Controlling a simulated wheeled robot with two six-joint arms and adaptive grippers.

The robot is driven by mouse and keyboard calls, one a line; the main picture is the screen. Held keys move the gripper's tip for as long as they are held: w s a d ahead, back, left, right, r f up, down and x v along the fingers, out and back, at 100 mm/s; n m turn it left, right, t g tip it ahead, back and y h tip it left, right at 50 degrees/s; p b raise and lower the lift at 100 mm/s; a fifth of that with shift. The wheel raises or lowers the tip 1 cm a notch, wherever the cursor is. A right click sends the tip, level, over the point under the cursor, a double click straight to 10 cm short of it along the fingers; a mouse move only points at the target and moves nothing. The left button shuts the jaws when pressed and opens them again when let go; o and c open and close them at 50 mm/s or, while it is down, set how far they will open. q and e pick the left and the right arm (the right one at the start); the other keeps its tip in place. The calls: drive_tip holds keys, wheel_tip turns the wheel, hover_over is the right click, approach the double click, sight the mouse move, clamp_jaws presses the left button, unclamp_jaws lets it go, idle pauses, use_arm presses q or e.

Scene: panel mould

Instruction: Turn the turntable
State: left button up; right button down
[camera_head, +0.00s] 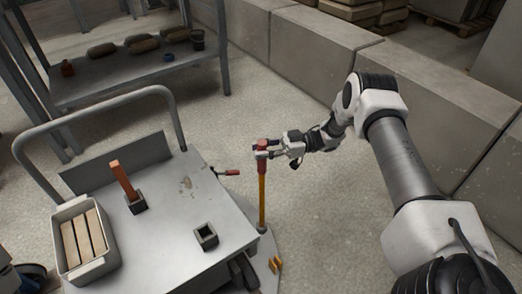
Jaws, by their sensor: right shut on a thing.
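A grey round plate, which looks like the turntable (266,274), shows at the bottom, partly hidden under a grey cart. A yellow post (262,203) stands upright near its edge, with a red grip (262,165) at the top. My right gripper (264,150) is shut on the red grip, its arm reaching in from the right. Small yellow pieces (275,264) sit on the plate beside the foot of the post. My left gripper is out of view.
The grey cart (165,235) carries a bin of wooden bars (72,275), two square sockets and an upright orange-brown bar (123,178). A red-handled clamp (230,172) sticks out from its edge. Concrete blocks (310,60) line the back. Floor right of the post is clear.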

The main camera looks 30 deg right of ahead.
drive_tip(key=shift+w+d+r, duration=0.1)
drive_tip(key=shift+w+r, duration=0.1)
drive_tip(key=shift+w, duration=0.15)
drive_tip(key=c, duration=0.9)
unclamp_jaws()
drive_tip(key=shift+w+f, duration=0.15)
drive_tip(key=shift+f, duration=0.05)
drive_tip(key=v, duration=1.2)
